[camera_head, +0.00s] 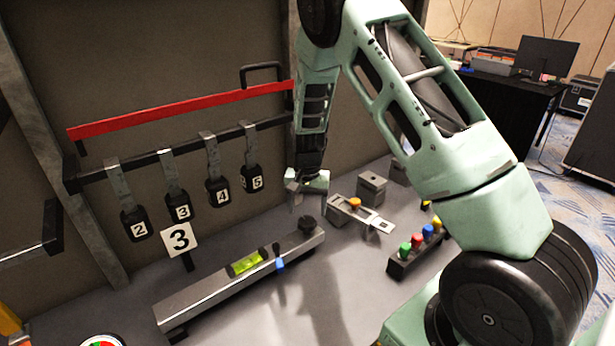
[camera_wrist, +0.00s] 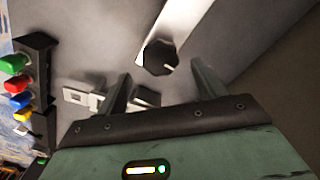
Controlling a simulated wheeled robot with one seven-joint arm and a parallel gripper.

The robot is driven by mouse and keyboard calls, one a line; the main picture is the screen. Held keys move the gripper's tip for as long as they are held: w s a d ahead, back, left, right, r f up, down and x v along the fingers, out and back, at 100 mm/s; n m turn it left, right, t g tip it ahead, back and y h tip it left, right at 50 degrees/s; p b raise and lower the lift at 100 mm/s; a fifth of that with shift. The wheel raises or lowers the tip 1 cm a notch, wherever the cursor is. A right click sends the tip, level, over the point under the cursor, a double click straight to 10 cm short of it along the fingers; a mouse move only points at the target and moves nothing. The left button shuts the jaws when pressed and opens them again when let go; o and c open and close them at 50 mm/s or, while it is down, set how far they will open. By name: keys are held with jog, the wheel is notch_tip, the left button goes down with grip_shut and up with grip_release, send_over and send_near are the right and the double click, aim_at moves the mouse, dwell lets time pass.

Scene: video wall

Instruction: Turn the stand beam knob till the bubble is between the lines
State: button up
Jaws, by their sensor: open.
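The grey stand beam (camera_head: 215,285) lies across the bench, with a green-yellow level vial (camera_head: 247,263) on its top. The bubble and its lines are too small to read. The dark beam knob (camera_head: 307,224) sits at the beam's right end. My gripper (camera_head: 305,190) is above and behind the knob in the head view. In the wrist view the lobed black knob (camera_wrist: 160,57), with a white mark, shows beyond and between the two spread fingers of my gripper (camera_wrist: 160,72). The fingers are apart and hold nothing; I see no contact with the knob.
A metal slide with an orange knob (camera_head: 355,203) and a block of coloured knobs (camera_head: 418,246) stand to the right. Numbered hanging tags (camera_head: 182,212) and a red bar (camera_head: 180,109) are behind. Bare bench lies in front of the beam.

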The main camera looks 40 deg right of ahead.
aim_at(307, 220)
notch_tip(307, 220, up, 13)
jog(key=b, duration=0.1)
dwell(0.6)
jog(key=s+a+r+n+y, duration=0.15)
jog(key=s+a+n, duration=0.35)
jog(key=a, duration=0.5)
jog(key=s+a+r+n, duration=0.2)
jog(key=s+a+n, duration=0.1)
jog(key=s+a, duration=0.55)
jog(key=s+a+n, duration=0.4)
jog(key=s, duration=0.4)
jog(key=s+a+n+h, duration=0.1)
jog(key=s+a+n, duration=0.3)
jog(key=s, duration=0.5)
jog(key=shift+s+r+n, duration=0.15)
jog(key=shift+r+n, duration=0.15)
